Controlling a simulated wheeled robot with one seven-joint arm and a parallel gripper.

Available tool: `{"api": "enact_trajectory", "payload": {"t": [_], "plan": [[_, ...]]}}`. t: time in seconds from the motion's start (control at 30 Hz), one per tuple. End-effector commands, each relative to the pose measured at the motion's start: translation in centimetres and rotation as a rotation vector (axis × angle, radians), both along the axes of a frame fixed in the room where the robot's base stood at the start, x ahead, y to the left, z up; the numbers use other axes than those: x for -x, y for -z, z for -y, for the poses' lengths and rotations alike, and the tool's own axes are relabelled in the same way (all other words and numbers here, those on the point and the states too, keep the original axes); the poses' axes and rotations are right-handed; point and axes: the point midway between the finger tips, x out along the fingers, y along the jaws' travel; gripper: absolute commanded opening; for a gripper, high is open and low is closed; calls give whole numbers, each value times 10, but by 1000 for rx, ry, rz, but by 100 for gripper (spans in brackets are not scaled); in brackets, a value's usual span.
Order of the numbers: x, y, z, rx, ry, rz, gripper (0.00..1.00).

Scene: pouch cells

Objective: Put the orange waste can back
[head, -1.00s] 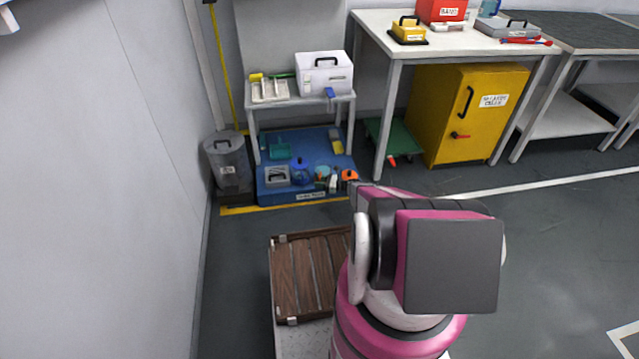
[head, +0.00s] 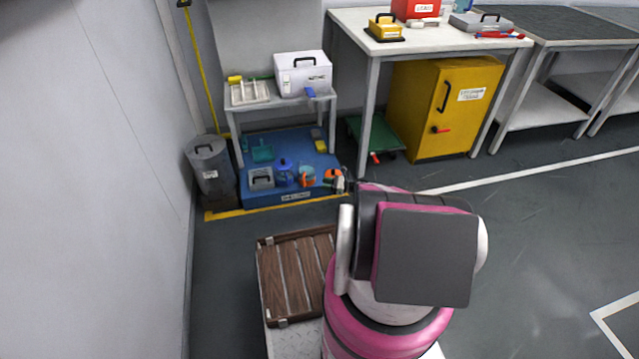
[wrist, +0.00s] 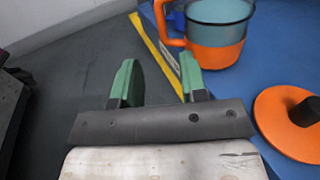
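The orange waste can (wrist: 215,52) has an orange lower body, a teal upper part and an orange side handle. In the wrist view it stands on the blue mat at the top, beyond my right finger. In the head view the can (head: 307,177) is near the mat's front right. An orange round lid with a black knob (wrist: 273,112) lies flat on the mat to the right. In the wrist view my gripper (wrist: 157,78) is open, with only floor and yellow line between its green fingers. In the head view my gripper (head: 341,184) partly covers the lid (head: 330,174).
The blue mat (head: 300,146) lies under a small white table (head: 270,103) and also holds a blue can (head: 284,173), a grey box (head: 261,178) and a teal dustpan. A grey bin (head: 210,168) stands left. A green trolley (head: 372,136) is right. A wooden-slatted crate (head: 292,275) is nearer.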

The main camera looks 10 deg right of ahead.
Motion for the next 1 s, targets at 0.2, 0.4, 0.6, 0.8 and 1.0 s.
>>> {"api": "enact_trajectory", "payload": {"t": [0.2, 0.4, 0.6, 0.8, 1.0], "plan": [[26, -55, -36, 162, -119, 72, 40], [82, -140, -91, 486, -374, 245, 40], [161, -233, -128, 859, -715, 496, 40], [239, -320, -134, 1204, -1093, 766, 40], [286, -378, -125, 1425, -1382, 946, 40]]}}
